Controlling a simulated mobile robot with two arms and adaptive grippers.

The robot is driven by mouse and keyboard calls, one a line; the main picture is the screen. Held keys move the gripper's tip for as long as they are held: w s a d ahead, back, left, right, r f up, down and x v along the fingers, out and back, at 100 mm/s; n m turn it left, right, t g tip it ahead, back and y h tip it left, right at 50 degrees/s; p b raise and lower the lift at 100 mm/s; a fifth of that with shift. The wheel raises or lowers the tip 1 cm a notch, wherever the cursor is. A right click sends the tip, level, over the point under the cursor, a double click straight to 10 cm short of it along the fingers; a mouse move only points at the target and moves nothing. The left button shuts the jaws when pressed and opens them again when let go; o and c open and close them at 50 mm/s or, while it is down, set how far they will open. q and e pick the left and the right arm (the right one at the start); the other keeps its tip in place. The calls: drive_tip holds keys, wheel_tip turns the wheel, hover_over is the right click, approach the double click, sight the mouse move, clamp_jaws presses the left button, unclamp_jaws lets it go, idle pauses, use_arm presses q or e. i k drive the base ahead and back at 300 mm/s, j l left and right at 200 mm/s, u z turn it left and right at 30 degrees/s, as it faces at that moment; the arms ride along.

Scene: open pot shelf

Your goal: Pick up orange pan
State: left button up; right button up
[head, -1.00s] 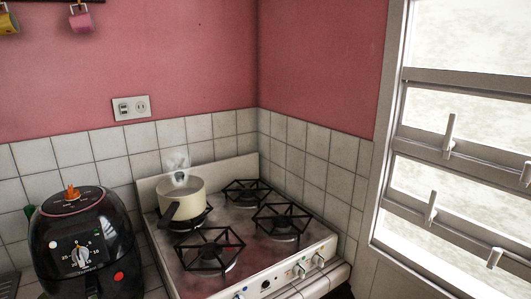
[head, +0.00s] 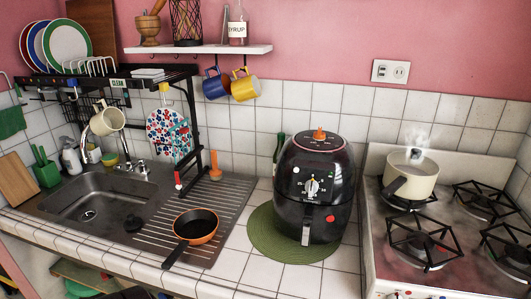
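The orange pan (head: 196,227) is a small skillet with a black inside, an orange rim and a black handle. It sits upright on the ribbed metal drainboard right of the sink, and its handle points down-left over the counter's tiled front. Neither of my grippers shows in the head view. Nothing covers the pan.
A black air fryer (head: 316,190) stands on a green round mat (head: 262,245) right of the pan. The sink (head: 90,200) is to the left, under a black dish rack (head: 150,78). A steaming cream pot (head: 410,178) is on the stove (head: 378,262).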

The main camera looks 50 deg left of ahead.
sight(195, 227)
drive_tip(key=u, duration=2.1)
